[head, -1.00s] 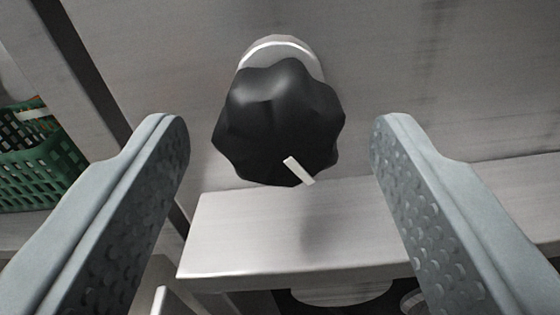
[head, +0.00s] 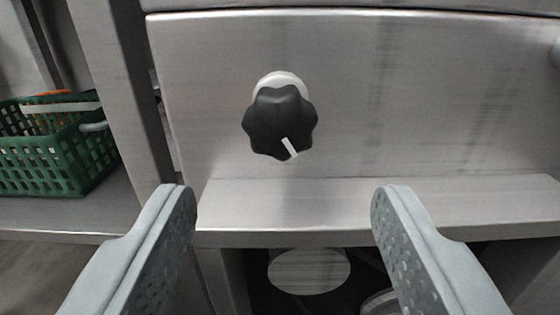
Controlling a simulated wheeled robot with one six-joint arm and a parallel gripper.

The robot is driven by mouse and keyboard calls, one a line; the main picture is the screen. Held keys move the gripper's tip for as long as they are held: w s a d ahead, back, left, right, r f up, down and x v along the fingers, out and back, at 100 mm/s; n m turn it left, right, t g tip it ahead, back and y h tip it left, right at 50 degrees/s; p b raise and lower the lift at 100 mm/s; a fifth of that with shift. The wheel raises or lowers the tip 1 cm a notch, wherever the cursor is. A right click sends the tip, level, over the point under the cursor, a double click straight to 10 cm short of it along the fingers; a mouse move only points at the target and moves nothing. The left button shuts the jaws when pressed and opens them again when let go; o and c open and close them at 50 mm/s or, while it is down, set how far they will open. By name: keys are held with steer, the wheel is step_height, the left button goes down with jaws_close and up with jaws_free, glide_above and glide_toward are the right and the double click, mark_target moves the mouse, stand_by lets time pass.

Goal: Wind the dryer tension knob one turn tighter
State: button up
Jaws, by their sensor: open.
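The black lobed tension knob (head: 279,122) sits on a brushed metal panel (head: 430,100), with a pale round collar (head: 280,80) showing behind its upper edge. A white pointer mark (head: 289,148) on the knob points down and slightly right. My gripper (head: 284,190) is open and empty. Its two grey, dimpled fingers stand wide apart, below and to either side of the knob, and do not touch it. The knob is ahead of the fingertips.
A metal ledge (head: 390,198) juts out under the knob, with a round pale disc (head: 309,270) below it. A green basket (head: 75,160) stands on a shelf at the left, past a metal post (head: 112,90). The panel around the knob is clear.

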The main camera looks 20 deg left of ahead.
mark_target(280, 128)
steer(key=s+d+n, duration=0.3)
steer(key=s+n, duration=0.6)
steer(key=x, duration=1.7)
steer(key=shift+w+a+r, duration=0.2)
steer(key=shift+w+a, duration=0.05)
steer(key=c, duration=1)
steer(key=shift+m, duration=0.5)
steer(key=m, duration=0.3)
steer(key=shift+m, duration=0.3)
steer(key=m, duration=0.4)
steer(key=shift+m, duration=0.3)
steer(key=shift+m, duration=0.3)
